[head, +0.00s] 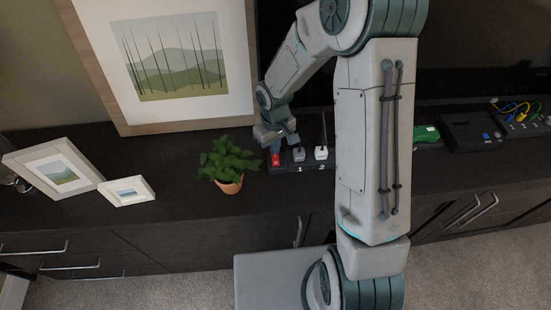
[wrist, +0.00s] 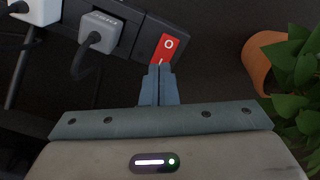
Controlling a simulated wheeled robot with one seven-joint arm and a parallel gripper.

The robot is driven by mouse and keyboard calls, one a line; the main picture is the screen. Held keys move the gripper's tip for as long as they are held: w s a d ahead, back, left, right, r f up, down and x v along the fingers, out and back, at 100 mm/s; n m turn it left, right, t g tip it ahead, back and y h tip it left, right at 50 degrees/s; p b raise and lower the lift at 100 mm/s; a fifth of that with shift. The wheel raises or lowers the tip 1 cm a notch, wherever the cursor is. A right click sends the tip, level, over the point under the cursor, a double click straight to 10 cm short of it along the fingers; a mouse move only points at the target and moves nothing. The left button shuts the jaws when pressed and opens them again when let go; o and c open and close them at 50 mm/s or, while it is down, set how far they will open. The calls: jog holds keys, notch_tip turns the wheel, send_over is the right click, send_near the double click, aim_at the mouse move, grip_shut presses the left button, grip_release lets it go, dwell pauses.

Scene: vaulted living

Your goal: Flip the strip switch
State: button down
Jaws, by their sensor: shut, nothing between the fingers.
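The power strip (head: 286,168) lies on the dark cabinet top, partly hidden behind my arm in the head view. Its red rocker switch (wrist: 169,49) sits at the strip's end, with a white O and I mark on it. The switch also shows in the head view (head: 275,160). My gripper (wrist: 159,72) is shut and empty, with its fingertips at the lower edge of the red switch. I cannot tell whether they touch it. In the head view my gripper (head: 275,143) is just above the switch end.
A potted plant (head: 230,183) stands close to the left of the switch end. Grey and white plugs (head: 321,153) sit in the strip. Picture frames (head: 127,190) stand further left. A green item (head: 426,134) and a dark panel with cables (head: 495,130) are at the right.

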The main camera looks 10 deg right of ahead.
jog(key=shift+f+b, duration=0.85)
jog(key=shift+f, duration=0.15)
dwell(0.5)
jog(key=shift+r, duration=0.1)
jog(key=shift+r+p, duration=2.7)
jog(key=shift+r, duration=0.8)
jog(key=s+d+r+m+t, duration=0.1)
jog(key=s+d+r+m, duration=0.35)
jog(key=r, duration=0.85)
jog(key=s+d+r+t, duration=0.1)
jog(key=s+d+r, duration=0.1)
jog(key=s, duration=0.4)
jog(key=s+d+r+m+t, duration=0.1)
jog(key=s+d+r, duration=0.2)
jog(key=s+r, duration=0.2)
jog(key=shift+s+r, duration=0.25)
jog(key=shift+s, duration=0.95)
